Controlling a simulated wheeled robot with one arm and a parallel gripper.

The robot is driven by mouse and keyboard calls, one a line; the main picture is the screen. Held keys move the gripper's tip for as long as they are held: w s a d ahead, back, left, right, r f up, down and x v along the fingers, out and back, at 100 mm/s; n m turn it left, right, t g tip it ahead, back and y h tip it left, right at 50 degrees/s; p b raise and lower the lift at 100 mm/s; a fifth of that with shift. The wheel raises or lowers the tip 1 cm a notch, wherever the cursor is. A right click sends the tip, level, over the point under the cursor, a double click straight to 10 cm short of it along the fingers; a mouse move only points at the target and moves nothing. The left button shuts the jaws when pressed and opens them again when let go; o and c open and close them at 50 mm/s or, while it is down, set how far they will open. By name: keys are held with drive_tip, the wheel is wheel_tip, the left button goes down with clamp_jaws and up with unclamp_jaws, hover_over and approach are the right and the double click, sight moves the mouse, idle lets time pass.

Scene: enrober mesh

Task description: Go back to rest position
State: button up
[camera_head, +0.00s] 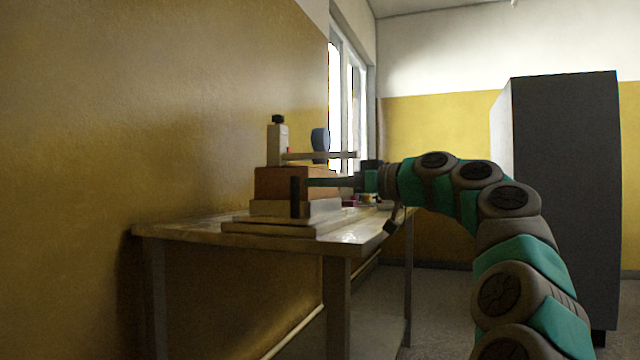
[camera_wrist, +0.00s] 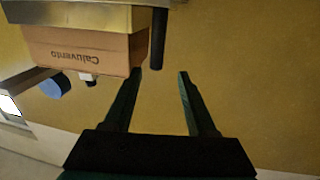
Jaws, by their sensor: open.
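My gripper (camera_wrist: 160,75) is open in the wrist view, with two dark green fingers apart and nothing between them. Just past the fingertips is a dark upright bar (camera_wrist: 158,40). It also shows in the head view (camera_head: 296,197) at the front of the machine on the table. I cannot tell whether a finger touches it. My arm reaches in from the right in the head view, level with the machine.
A brown box marked "Caluvento" (camera_wrist: 85,52) sits in the machine, on a metal base (camera_head: 290,208). The table (camera_head: 190,229) stands against the yellow wall (camera_head: 200,100). A blue round part (camera_head: 320,140) is on top. A dark cabinet (camera_head: 565,180) stands at the right.

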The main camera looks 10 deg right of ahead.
drive_tip(key=s+a+f+m+g+h, duration=0.1)
drive_tip(key=s+a+f+g, duration=0.25)
drive_tip(key=a+f, duration=0.4)
drive_tip(key=s+a+f+m+g+h, duration=0.1)
drive_tip(key=s+a+f+g, duration=0.2)
drive_tip(key=s+a+f, duration=0.4)
drive_tip(key=s+a+f+m+g+h, duration=0.15)
drive_tip(key=s+f, duration=0.25)
drive_tip(key=f, duration=0.4)
drive_tip(key=s+f+g+h, duration=0.15)
drive_tip(key=s+f, duration=0.25)
drive_tip(key=f, duration=0.4)
drive_tip(key=s+d+f+m+g+h, duration=0.2)
drive_tip(key=s+d+f+m+h, duration=0.3)
drive_tip(key=s+f, duration=0.7)
drive_tip(key=s+d+f+g+h, duration=0.3)
drive_tip(key=s+d+f, duration=0.4)
drive_tip(key=s+f, duration=0.55)
wheel_tip(320, 180, up, 15)
drive_tip(key=s+p, duration=0.1)
drive_tip(key=p, duration=1.2)
drive_tip(key=shift+s+d, duration=0.25)
drive_tip(key=shift+s, duration=0.15)
drive_tip(key=shift+f+m, duration=0.15)
drive_tip(key=shift+m, duration=0.1)
